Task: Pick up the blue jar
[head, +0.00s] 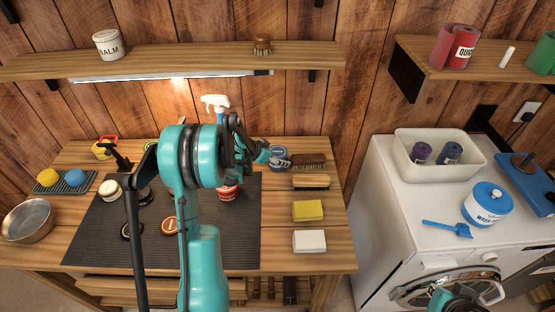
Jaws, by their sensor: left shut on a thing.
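The blue jar (279,159) is at the back of the wooden bench, right of the dark mat, beside a brown brush. My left gripper (268,153) reaches it from the left and is shut on it. My own wrist and arm links hide part of the gripper. I cannot tell whether the jar is lifted off the bench. My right gripper (462,302) shows only partly at the bottom right edge, in front of the washing machine, and its fingers are unclear.
Brushes (310,181), a yellow sponge (308,211) and a white block (309,241) line the bench's right side. Tins and a red-and-white tub (228,190) stand on the mat (100,235). A spray bottle (216,104) stands behind. A shelf (200,60) runs above.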

